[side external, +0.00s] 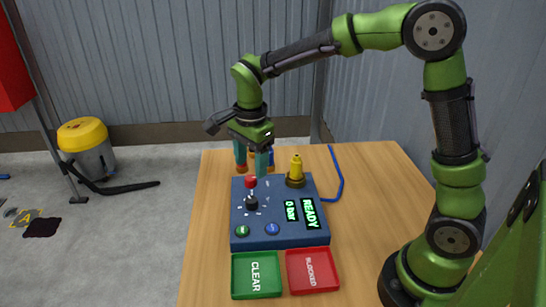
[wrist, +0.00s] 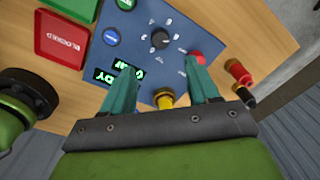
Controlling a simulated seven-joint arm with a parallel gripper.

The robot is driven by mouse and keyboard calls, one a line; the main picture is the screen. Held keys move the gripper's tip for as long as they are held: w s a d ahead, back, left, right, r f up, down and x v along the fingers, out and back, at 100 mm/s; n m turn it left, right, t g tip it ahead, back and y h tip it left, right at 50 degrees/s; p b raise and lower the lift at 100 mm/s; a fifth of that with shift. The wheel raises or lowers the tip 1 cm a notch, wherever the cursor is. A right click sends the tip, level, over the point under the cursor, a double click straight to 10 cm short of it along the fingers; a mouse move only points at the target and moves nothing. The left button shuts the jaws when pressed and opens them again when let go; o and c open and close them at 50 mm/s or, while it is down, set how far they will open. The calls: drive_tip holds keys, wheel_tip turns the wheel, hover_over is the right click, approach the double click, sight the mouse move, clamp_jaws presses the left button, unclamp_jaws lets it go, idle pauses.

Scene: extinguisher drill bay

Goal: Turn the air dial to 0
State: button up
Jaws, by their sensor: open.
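The blue control panel (side external: 280,240) sits on the wooden table. Its black dial (side external: 252,203), ringed by white marks, also shows in the wrist view (wrist: 160,39). One lit display (side external: 291,210) appears to read "0 bar"; the other (side external: 309,213) reads "READY". My gripper (side external: 252,165) is open and empty above the panel's back edge. In the wrist view its teal fingers (wrist: 160,68) are spread apart, with the dial beyond their tips, not between them.
A red knob (side external: 250,182) stands close behind the dial, and a yellow fitting (side external: 296,168) rises at the back right. Green (side external: 242,230) and blue (side external: 272,229) buttons are in front. CLEAR (side external: 240,290) and BLOCKED (side external: 328,289) trays lie before the panel. Capped red pieces (wrist: 235,70) stand behind.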

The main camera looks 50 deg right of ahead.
sight(251, 200)
drive_tip(key=f, duration=1.1)
drive_tip(key=shift+w, duration=0.25)
drive_tip(key=c, duration=1)
